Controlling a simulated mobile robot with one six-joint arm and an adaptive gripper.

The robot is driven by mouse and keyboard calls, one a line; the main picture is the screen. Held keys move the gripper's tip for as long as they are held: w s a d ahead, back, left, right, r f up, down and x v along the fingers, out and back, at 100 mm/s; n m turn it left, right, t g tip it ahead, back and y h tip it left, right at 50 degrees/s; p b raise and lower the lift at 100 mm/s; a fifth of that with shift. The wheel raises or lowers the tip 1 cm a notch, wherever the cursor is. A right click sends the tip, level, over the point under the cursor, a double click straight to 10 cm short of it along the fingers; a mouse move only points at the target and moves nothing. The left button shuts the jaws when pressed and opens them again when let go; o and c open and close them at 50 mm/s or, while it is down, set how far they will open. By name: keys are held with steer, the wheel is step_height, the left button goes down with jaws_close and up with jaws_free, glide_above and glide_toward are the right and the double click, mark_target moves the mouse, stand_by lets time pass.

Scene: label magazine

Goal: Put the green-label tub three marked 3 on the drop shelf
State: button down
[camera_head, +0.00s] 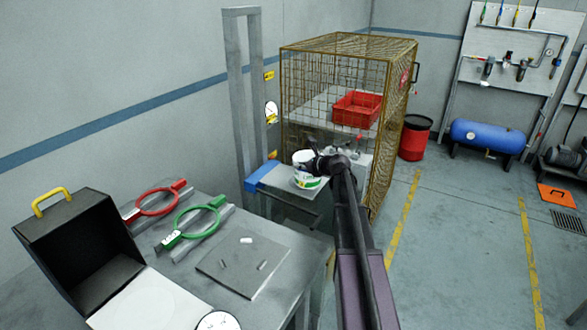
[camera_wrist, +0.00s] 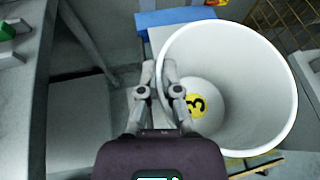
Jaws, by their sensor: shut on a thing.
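The white tub (camera_head: 304,158) has a green label low on its side in the head view. In the wrist view the open tub (camera_wrist: 245,60) shows a yellow disc marked 3 (camera_wrist: 196,105) on its inner floor. My gripper (camera_wrist: 158,68) is shut on the tub's wall, one finger inside and one outside; it also shows at the tub's right in the head view (camera_head: 317,164). The tub looks upright, over or on a grey shelf with a blue edge (camera_head: 262,172), likely the drop shelf. I cannot tell if it touches the shelf.
A wire cage (camera_head: 400,110) with a red crate (camera_head: 357,94) stands right behind the shelf. The near bench (camera_head: 285,270) holds a black box (camera_head: 75,240), a red ring tool (camera_head: 158,200), a green ring tool (camera_head: 195,221) and a plate. Open floor lies to the right.

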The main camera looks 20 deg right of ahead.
mark_target(294, 158)
steer(key=w, duration=0.5)
steer(key=shift+f, duration=0.25)
steer(key=shift+w+d, duration=0.1)
steer(key=shift+w, duration=0.5)
steer(key=shift+w+f+b, duration=0.15)
steer(key=shift+f+b, duration=0.2)
steer(key=shift+b, duration=0.2)
steer(key=shift+f+b, duration=1.45)
steer(key=c, duration=0.8)
jaws_free()
